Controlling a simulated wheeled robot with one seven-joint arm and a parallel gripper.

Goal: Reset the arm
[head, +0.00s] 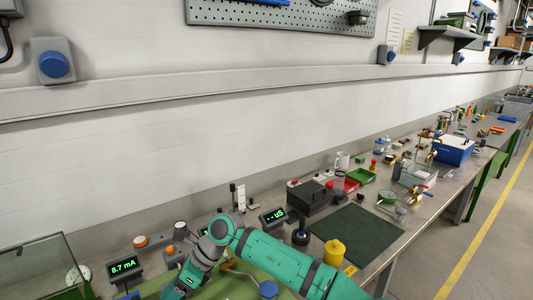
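My teal arm enters at the bottom right, rises to a joint near the bottom middle, and bends back down to the lower edge. My gripper is not in view; the far end of the arm runs out of the bottom of the picture. The arm hides part of the bench and of a green surface below it.
Meters, one reading 8.7 mA (124,266), stand near the arm. A yellow container (334,253), dark mat (358,234), black case (309,199) and green tray (360,177) lie to its right. A glass-sided box (40,262) stands lower left. The wall is behind.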

